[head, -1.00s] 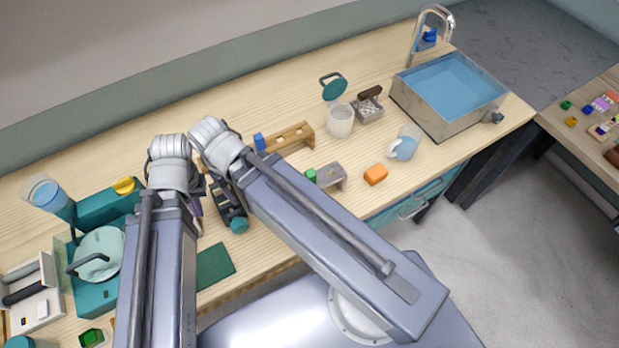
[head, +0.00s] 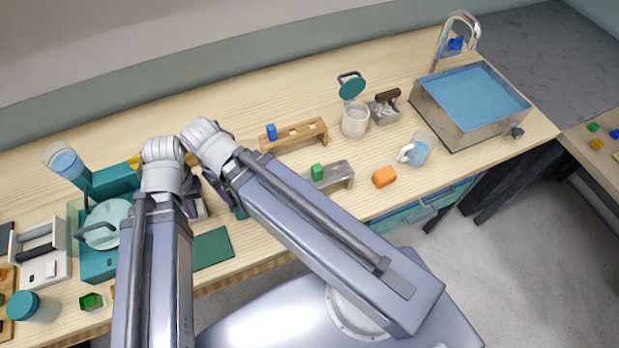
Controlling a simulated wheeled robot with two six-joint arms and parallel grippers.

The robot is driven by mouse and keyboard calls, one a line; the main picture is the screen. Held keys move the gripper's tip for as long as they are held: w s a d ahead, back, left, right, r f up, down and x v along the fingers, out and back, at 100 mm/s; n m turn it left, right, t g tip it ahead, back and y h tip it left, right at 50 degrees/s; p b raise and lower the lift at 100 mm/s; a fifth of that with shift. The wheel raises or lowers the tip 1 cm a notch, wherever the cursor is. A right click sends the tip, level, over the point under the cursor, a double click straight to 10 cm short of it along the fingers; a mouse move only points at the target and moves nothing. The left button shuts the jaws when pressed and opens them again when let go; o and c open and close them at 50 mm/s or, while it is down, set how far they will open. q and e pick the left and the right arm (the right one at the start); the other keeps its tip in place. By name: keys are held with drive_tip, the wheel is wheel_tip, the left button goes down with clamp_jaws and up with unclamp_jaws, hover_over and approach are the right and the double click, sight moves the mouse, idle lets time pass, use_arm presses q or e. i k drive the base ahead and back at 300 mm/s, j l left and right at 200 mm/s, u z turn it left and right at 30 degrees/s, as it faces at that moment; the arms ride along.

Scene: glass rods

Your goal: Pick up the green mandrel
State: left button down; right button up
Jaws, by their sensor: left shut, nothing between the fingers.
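A small green block (head: 317,172), which may be the handle of the green mandrel, sits at the grey metal rack (head: 341,177) right of my right arm. Any rod below it is too small to make out. A second green cube (head: 91,301) lies at the lower left of the table. My left gripper (head: 196,203) is shut and empty, partly hidden by my wrists, over the table left of the metal rack and well apart from it. My right gripper is hidden behind its own arm.
A wooden rack (head: 308,135) with a blue block (head: 271,131) stands behind the metal rack. An orange block (head: 384,177), a glass mug (head: 419,150) and a sink (head: 470,140) are to the right. A teal machine (head: 97,262) stands left. A dark green mat (head: 211,248) lies in front.

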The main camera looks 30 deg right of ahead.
sight(316, 170)
drive_tip(key=k+l+u, duration=0.25)
drive_tip(key=k+z, duration=0.15)
drive_tip(key=z, duration=0.85)
drive_tip(key=i, duration=0.45)
